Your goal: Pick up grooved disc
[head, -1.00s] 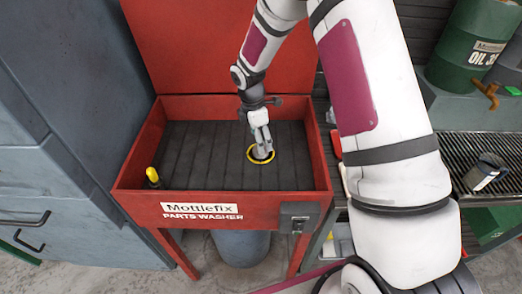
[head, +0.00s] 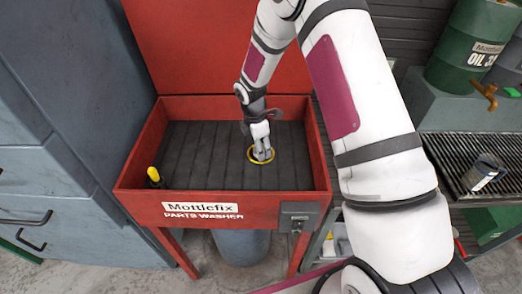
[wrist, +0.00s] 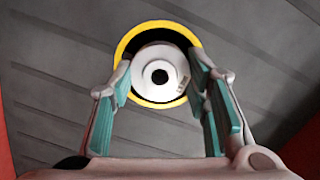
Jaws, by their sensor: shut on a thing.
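The grooved disc (wrist: 145,87) is pale, round and has a dark hole in its centre. In the wrist view it sits between the two fingers of my gripper (wrist: 160,68), which is shut on its sides. Behind the disc is a dark round opening with a yellow ring (wrist: 123,47) around it. I cannot tell how high the disc is relative to the opening. In the head view my gripper (head: 262,154) points down at the yellow ring (head: 251,158), and the fingers hide most of the disc.
The ring lies in the dark ribbed floor of a red parts washer (head: 150,207) with raised walls and an upright lid. A yellow-topped item (head: 153,175) stands in its front left corner.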

